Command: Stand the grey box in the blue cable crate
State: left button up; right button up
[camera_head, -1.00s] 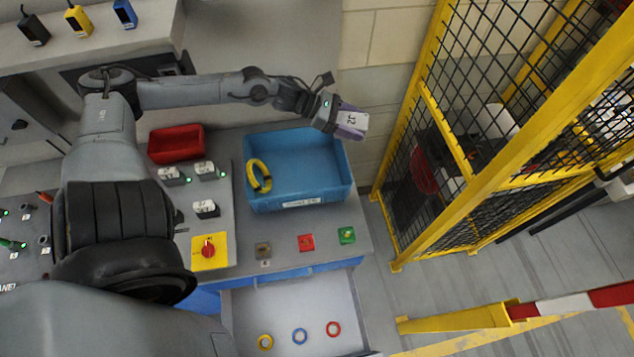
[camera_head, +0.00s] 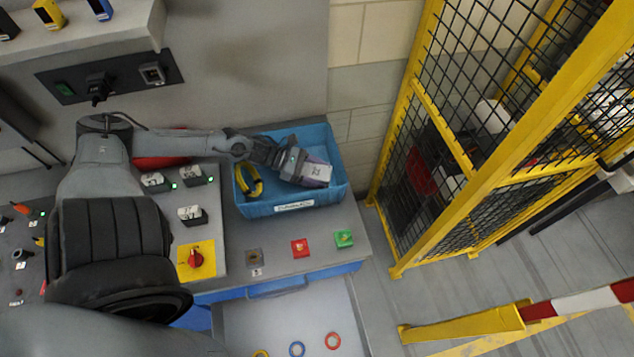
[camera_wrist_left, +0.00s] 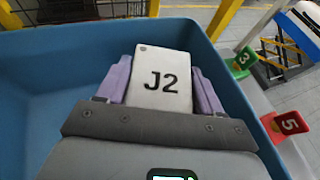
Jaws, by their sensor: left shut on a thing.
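The blue cable crate (camera_head: 334,198) stands at the back right of the bench; its blue walls also show in the wrist view (camera_wrist_left: 55,65). My left gripper (camera_head: 318,174) is shut on the light grey box (camera_head: 312,168), which is marked J2. In the wrist view the box (camera_wrist_left: 160,62) sits between the purple finger pads. The gripper and box are over or within the right part of the crate. The box's lower end is hidden, so I cannot tell whether it touches the floor. My right gripper is not in view.
A yellow cable coil (camera_head: 248,181) lies in the crate's left part. A red bin (camera_head: 160,161) is left of it, partly behind my arm. Red (camera_head: 300,249) and green (camera_head: 344,239) tagged items sit in front. A yellow mesh fence (camera_head: 415,215) stands to the right.

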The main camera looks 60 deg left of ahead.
pick_arm(q)
jog(key=shift+f+b, duration=0.6)
jog(key=shift+f, duration=1.4)
jog(key=shift+f, duration=0.15)
jog(key=o, duration=0.8)
jog(key=shift+r, duration=0.2)
jog(key=p+v, duration=0.3)
jog(key=v, duration=0.7)
jog(key=shift+s+a, duration=0.1)
jog(key=shift+s, duration=0.05)
jog(key=shift+p+v, duration=0.35)
jog(key=shift+v, duration=0.45)
